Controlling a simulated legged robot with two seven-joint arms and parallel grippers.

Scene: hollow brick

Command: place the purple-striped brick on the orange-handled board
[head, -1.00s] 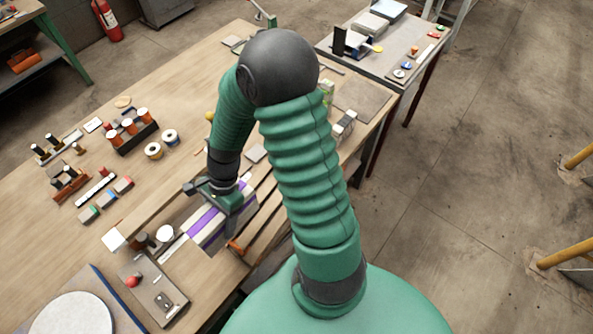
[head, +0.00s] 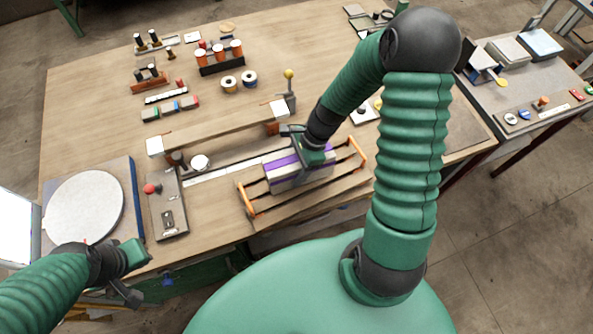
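The purple-striped brick (head: 283,171), pale with purple bands, is over the slatted board with orange handles (head: 249,208). It is between the board's two handles; whether it touches the slats is hard to tell. My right gripper (head: 309,152) is at the brick from above and appears shut on it, with the arm and gripper hiding part of its far side. My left gripper (head: 130,275) is open and empty at the lower left, near the bench's front edge, apart from the brick.
A wooden bar with white end blocks (head: 222,133) stands behind the brick. A plate with a red knob (head: 168,210) and a round white disc (head: 85,207) are to the left. Several spools and small blocks are further back. A side table (head: 500,90) is at the right.

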